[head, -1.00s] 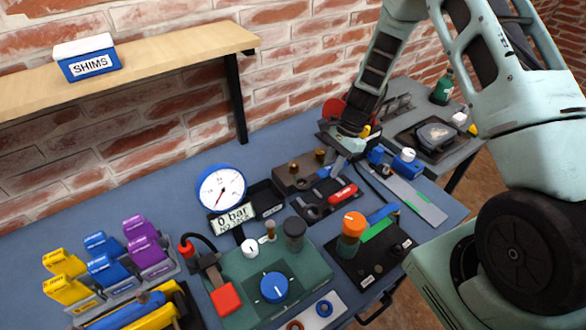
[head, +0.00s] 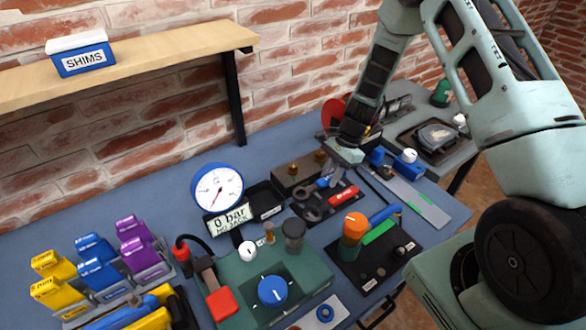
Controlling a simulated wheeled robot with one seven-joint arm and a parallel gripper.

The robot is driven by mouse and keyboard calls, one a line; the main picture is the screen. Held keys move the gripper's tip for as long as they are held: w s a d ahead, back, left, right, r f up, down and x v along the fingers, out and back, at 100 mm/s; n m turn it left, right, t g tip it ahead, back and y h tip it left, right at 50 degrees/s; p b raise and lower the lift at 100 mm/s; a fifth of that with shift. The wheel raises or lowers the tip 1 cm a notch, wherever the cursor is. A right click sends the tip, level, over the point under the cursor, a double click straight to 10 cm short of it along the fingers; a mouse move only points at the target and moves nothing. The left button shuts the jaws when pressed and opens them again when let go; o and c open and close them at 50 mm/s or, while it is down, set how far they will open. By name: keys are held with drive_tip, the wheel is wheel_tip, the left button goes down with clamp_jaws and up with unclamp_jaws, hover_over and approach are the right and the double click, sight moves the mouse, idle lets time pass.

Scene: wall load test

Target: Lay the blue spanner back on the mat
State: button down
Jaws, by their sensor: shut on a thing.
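My gripper (head: 345,162) is shut over the back part of the dark mat (head: 297,207) on the blue bench, in the head view. The blue spanner (head: 323,183) shows as a short blue piece just left of and below the fingertips, held in the jaws. Much of the spanner is hidden by the gripper or hard to pick out. It is low over the mat; I cannot tell whether it touches it. A red-handled tool (head: 344,195) lies on the mat at its right.
A dial gauge (head: 217,188) stands left of the mat. A green box with a blue knob (head: 272,291) is in front. A dark board with an orange-topped part (head: 355,228) is at front right. A brown block (head: 292,178) stands close behind the mat.

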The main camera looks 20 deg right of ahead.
drive_tip(key=shift+f, duration=0.25)
drive_tip(key=shift+f+b, duration=0.85)
drive_tip(key=shift+f, duration=0.15)
drive_tip(key=c, duration=0.8)
unclamp_jaws()
drive_tip(key=shift+w+r, duration=0.1)
